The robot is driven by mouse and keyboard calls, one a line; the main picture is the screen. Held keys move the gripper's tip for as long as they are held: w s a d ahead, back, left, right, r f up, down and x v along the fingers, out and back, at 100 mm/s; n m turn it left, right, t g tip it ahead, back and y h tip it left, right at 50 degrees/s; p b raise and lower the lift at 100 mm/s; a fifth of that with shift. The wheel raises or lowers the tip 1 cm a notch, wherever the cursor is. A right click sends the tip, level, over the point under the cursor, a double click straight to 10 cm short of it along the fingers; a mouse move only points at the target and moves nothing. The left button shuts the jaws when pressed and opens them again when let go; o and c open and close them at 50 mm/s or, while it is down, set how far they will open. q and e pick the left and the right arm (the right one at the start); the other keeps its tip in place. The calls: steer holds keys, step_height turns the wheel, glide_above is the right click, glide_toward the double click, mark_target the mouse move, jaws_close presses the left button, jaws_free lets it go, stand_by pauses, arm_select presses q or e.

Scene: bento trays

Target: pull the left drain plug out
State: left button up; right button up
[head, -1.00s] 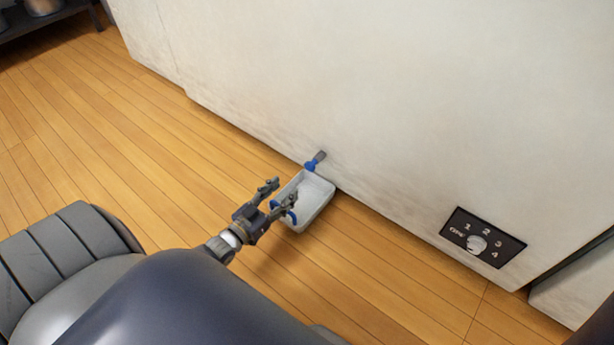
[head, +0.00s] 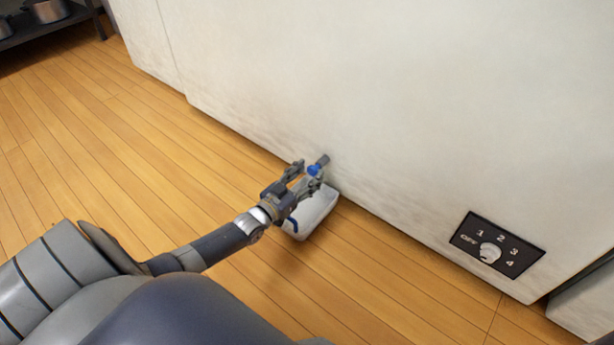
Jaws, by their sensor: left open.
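The drain plug (head: 313,170) is a small blue piece on a short grey pipe (head: 322,160) that sticks out of the pale wall panel, low down. My left gripper (head: 308,174) is open, with its two fingers reaching to either side of the blue plug in this view. I cannot tell whether the fingers touch it. A white tray (head: 318,212) lies on the floor below the plug, partly hidden by my gripper. My right gripper is not in view.
A black dial plate (head: 497,244) with a round knob is set in the panel (head: 400,110) at the right. The wooden floor (head: 130,160) is clear at the left. A dark shelf with pots (head: 47,10) stands at the far upper left.

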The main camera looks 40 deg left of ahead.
arm_select(q)
steer(key=shift+c, duration=0.6)
jaws_close()
steer(key=shift+s+r+p, duration=0.15)
steer(key=shift+s+p, duration=0.45)
steer(key=shift+p, duration=0.05)
steer(key=shift+s+a+p, duration=0.1)
steer(key=shift+s+p, duration=0.35)
steer(key=shift+s, duration=0.25)
steer(key=shift+f, duration=0.2)
steer(key=shift+o, duration=0.6)
jaws_free()
steer(key=s+a, duration=0.1)
steer(key=s, duration=1.1)
